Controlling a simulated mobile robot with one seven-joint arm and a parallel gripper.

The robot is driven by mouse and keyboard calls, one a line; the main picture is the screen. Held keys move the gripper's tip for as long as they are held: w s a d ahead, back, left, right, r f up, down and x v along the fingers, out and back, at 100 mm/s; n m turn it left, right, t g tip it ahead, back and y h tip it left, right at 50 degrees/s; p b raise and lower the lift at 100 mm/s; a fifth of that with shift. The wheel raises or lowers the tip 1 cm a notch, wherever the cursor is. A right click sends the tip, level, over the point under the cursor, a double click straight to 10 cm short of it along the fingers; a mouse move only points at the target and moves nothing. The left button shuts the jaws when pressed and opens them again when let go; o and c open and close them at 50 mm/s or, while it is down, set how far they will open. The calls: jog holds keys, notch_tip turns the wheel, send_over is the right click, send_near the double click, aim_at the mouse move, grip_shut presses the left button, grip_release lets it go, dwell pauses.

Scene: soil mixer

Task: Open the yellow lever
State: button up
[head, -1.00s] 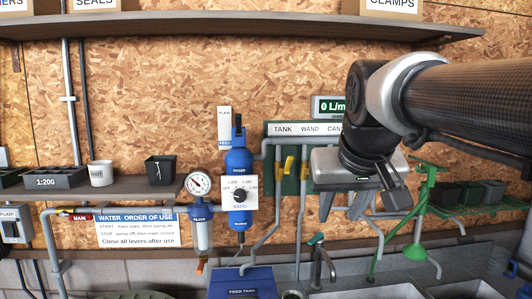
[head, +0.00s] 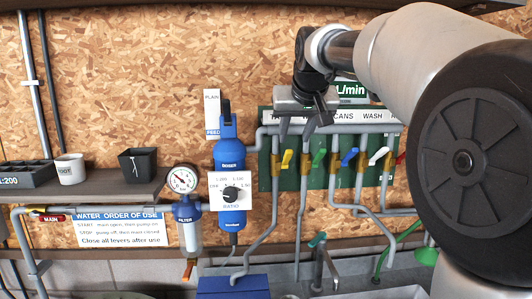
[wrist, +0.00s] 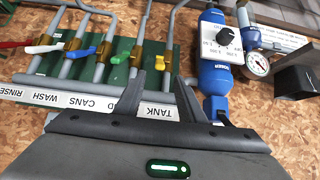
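The yellow lever (head: 287,158) is the leftmost of a row of coloured levers on the green valve panel (head: 312,183), at the TANK pipe. It angles up and to the right from its brass valve. In the wrist view, upside down, the yellow lever (wrist: 160,62) shows just beyond the fingertips. My gripper (head: 296,135) is open and empty, fingers pointing down, in front of the panel's label strip and above the lever. In the wrist view my gripper (wrist: 160,65) has its two fingers spread apart, with no visible grip on anything.
Green (head: 318,160), blue (head: 349,156) and white (head: 378,155) levers follow to the right, with a red one partly behind my arm. The blue doser (head: 230,160) and gauge (head: 181,180) stand left. A shelf (head: 100,187) holds pots. Pipes run below the panel.

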aim_at(290, 151)
jog(key=p+x, duration=0.1)
jog(key=x, duration=0.9)
jog(key=shift+w+f, duration=0.25)
jog(key=shift+w, duration=0.05)
grip_shut()
